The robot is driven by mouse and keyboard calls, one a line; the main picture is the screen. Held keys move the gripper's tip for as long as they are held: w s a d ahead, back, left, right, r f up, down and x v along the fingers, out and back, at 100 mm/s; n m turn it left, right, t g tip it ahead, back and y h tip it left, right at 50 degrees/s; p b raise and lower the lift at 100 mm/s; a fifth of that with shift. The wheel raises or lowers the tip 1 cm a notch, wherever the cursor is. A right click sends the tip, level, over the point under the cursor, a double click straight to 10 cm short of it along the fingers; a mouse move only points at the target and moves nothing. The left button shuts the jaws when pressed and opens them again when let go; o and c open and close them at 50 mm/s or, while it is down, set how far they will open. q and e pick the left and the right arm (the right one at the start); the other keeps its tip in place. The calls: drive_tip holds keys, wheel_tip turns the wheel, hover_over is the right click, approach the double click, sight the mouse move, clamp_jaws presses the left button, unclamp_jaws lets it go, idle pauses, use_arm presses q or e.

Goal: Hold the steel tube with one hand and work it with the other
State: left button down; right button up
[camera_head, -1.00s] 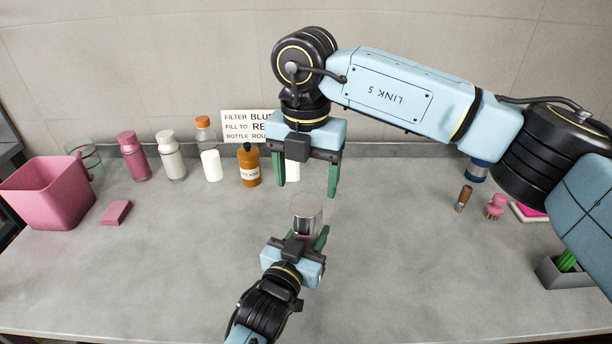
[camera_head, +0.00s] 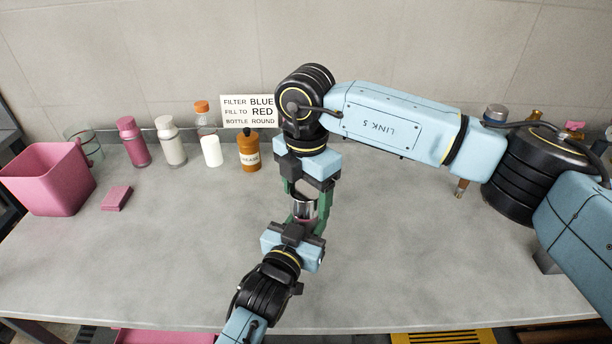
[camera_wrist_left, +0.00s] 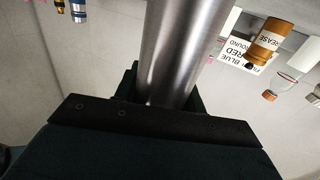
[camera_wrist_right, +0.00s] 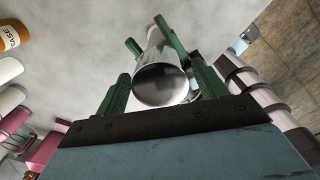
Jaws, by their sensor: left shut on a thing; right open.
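The steel tube (camera_head: 304,208) is a shiny cylinder above the middle of the bench. My left gripper (camera_head: 306,222) is shut on it from the front. In the left wrist view the tube (camera_wrist_left: 180,50) rises from between the fingers. My right gripper (camera_head: 306,192) is above the tube, its green fingers pointing down. In the right wrist view the tube's round end (camera_wrist_right: 161,84) faces the camera between the fingers of my right gripper (camera_wrist_right: 158,88), which are open on either side. The head view partly hides the tube behind both grippers.
A pink bin (camera_head: 48,180) and a pink block (camera_head: 116,198) are at the left. Several bottles, among them the brown grease bottle (camera_head: 249,150), stand along the back by a sign (camera_head: 248,111). A wooden-handled brush (camera_head: 461,187) is at the right. The bench front is clear.

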drive_tip(key=shift+f, duration=0.4)
